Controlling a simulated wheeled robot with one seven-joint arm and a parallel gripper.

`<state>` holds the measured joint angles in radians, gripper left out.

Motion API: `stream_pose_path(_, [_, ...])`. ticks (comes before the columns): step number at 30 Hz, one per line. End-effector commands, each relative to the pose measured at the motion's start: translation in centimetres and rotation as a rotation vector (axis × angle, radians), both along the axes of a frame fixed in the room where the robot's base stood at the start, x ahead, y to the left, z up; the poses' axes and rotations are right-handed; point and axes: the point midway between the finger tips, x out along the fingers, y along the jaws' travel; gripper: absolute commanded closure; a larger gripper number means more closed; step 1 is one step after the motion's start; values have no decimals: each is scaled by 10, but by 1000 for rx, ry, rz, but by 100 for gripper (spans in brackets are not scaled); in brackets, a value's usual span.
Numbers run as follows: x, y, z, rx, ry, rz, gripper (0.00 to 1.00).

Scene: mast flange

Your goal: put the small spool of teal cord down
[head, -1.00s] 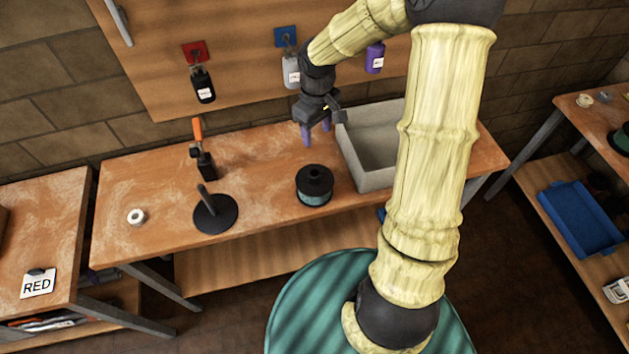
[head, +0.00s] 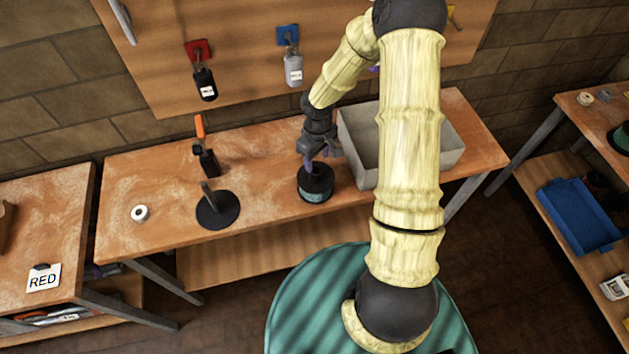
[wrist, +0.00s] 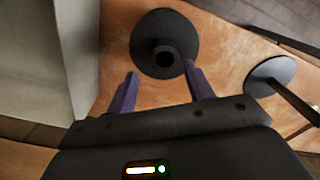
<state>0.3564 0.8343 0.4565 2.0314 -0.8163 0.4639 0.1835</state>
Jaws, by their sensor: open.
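The small spool of teal cord (head: 315,190) stands upright on the wooden workbench, its black flanges above and below a teal band. In the wrist view the spool (wrist: 150,25) is seen from above, with a dark round hub at its middle. My gripper (head: 318,162) is just over the top of the spool. In the wrist view its two purple fingers (wrist: 160,92) are spread apart, near the hub with nothing between them. I cannot tell whether a finger touches the spool.
A grey bin (head: 357,150) stands close to the spool's right. A black round base with a post (head: 218,212) is to its left. A white tape roll (head: 140,213) and an orange-topped black tool (head: 207,160) are farther left. The bench between is clear.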

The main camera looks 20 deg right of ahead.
Motion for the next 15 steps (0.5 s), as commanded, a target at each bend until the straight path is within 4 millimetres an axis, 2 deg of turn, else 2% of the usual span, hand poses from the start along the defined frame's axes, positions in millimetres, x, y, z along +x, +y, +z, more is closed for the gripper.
stream_pose_path(11, [0,0,-5,0,0,-1,48])
stream_pose_path(15, [-2,3,-12,0,1,2,48])
